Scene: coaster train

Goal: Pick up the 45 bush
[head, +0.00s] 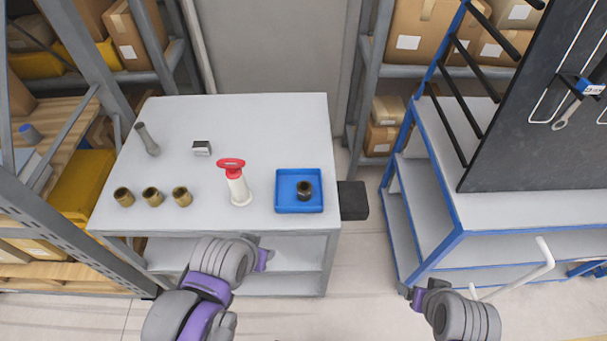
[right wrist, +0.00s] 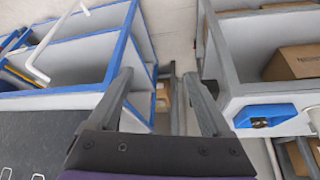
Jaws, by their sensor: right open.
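Three brass-coloured bushes stand in a row at the left front of the grey table: a left one (head: 123,197), a middle one (head: 152,196) and a right one (head: 182,196). A darker bush (head: 304,190) stands in the blue tray (head: 284,207) at the table's right; the tray also shows in the right wrist view (right wrist: 244,119). No size mark is readable, so I cannot tell which is the 45 bush. My left gripper (head: 264,260) is before the table's front edge, its jaws unclear. My right gripper (right wrist: 160,82) is open and empty, right of the table.
A red-topped white tool (head: 238,187) stands between the bushes and tray. A small metal block (head: 201,148) and grey cylinder (head: 147,139) are farther back. A dark box (head: 353,200) adjoins the table's right side. A blue-framed shelf (head: 440,200) with a black board (head: 540,130) stands right.

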